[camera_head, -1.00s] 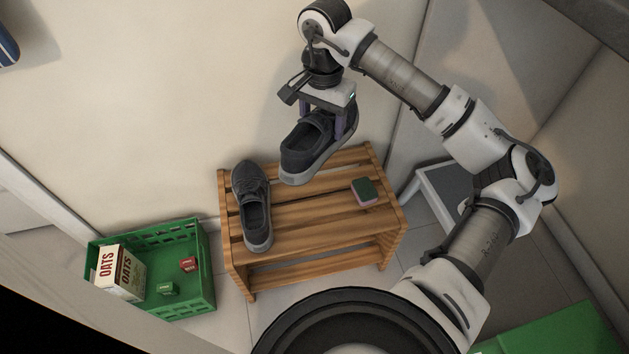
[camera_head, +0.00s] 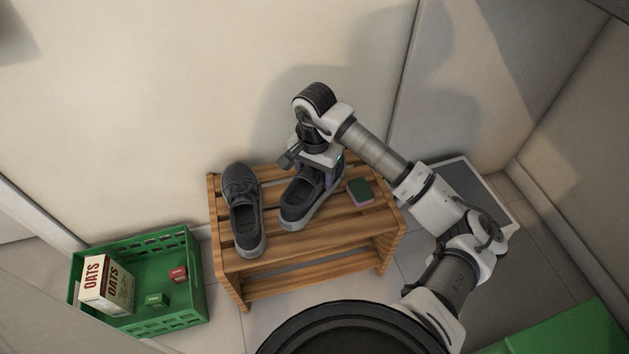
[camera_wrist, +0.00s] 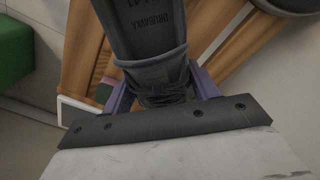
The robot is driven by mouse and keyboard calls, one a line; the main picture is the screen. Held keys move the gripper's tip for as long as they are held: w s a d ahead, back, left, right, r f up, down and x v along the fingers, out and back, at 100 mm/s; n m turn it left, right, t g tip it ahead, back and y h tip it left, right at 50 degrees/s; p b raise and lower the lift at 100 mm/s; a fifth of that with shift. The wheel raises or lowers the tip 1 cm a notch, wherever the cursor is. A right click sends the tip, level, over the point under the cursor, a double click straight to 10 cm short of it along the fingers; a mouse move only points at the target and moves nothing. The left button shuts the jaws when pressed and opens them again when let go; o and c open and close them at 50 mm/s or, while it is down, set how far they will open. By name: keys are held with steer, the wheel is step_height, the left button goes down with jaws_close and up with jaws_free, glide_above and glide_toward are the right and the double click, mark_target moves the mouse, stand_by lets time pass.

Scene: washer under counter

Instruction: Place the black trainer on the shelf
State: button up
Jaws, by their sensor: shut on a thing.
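The black trainer (camera_head: 298,205) is in my gripper (camera_head: 322,174), at the middle of the wooden shelf's (camera_head: 290,243) top in the head view. Its sole is at or just above the slats; I cannot tell if it touches. In the wrist view my gripper (camera_wrist: 163,88) has its purple fingers on both sides of the trainer (camera_wrist: 148,40), with the laces between them. A second dark shoe (camera_head: 243,210) stands on the shelf to the left, apart from the held one.
A green and pink sponge (camera_head: 360,192) lies on the shelf just right of the held trainer. A green crate (camera_head: 180,318) with an oats box (camera_head: 106,287) and small boxes stands on the floor at left. A wall is close behind the shelf.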

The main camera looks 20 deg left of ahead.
steer(key=shift+f, duration=1.15)
steer(key=shift+f+b, duration=0.2)
steer(key=shift+b, duration=0.15)
steer(key=o, duration=1.2)
steer(key=shift+r, duration=0.1)
steer(key=shift+r, duration=0.1)
step_height(320, 180, up, 12)
steer(key=p, duration=0.3)
steer(key=shift+p, duration=0.35)
